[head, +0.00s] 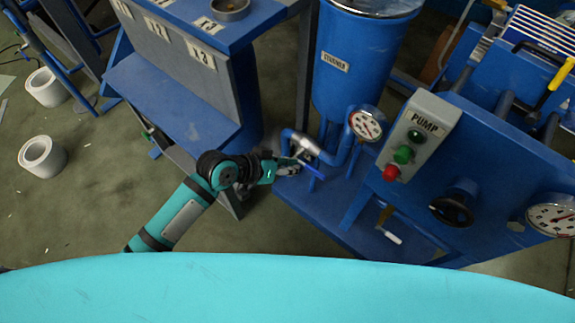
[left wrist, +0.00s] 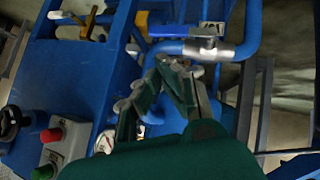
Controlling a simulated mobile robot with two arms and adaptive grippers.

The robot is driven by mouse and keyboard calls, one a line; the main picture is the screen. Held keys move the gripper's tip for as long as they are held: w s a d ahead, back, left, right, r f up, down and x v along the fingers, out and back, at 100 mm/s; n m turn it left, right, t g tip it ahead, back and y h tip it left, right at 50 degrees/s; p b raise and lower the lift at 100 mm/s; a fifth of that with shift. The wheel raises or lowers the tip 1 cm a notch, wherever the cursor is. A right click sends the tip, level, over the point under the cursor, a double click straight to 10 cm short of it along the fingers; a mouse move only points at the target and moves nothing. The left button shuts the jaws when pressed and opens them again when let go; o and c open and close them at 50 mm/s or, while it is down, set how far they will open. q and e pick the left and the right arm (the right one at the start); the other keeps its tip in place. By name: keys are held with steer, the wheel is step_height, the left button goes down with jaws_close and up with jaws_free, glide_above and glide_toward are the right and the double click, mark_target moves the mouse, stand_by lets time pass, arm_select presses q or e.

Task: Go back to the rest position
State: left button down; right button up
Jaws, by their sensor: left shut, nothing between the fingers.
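My left gripper (head: 288,167) is in the middle of the head view, at the end of my teal and black arm. Its fingers are together with nothing seen between them. It is right beside a silver valve (head: 305,146) on a blue pipe below the blue tank (head: 358,65). I cannot tell if they touch. In the left wrist view the fingers (left wrist: 172,62) point at the pipe, and the valve (left wrist: 207,46) is just beyond them. My right gripper is not in view.
A blue stand with a pump control box (head: 413,135), gauges (head: 366,123) and a black handwheel (head: 453,207) is at the right. A blue numbered bench (head: 170,100) is at the upper left. White rolls (head: 42,156) lie on the floor at far left. Floor at lower left is open.

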arm_select(q)
steer(key=s+a+f+n+y, duration=0.1)
steer(key=s+a+f+y, duration=0.15)
steer(key=a+f, duration=0.5)
steer(key=s+a+f+n+y, duration=0.2)
steer(key=s+a+f, duration=0.15)
steer(key=f, duration=0.75)
steer(key=s+a+f+g+y, duration=0.25)
steer(key=s+a+f, duration=0.35)
steer(key=s+f, duration=0.35)
steer(key=s+a+f+g+y, duration=0.1)
steer(key=s+a+f, duration=0.25)
steer(key=s, duration=0.65)
steer(key=s+a+r+p, duration=0.1)
steer(key=s+r+p, duration=0.4)
steer(key=s+p, duration=0.5)
steer(key=p, duration=0.4)
steer(key=shift+s+g, duration=0.25)
steer(key=shift+g, duration=0.1)
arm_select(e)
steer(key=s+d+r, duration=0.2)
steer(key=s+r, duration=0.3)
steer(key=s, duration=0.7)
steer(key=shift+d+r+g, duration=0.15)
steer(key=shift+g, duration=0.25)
arm_select(q)
steer(key=shift+a+r, duration=0.1)
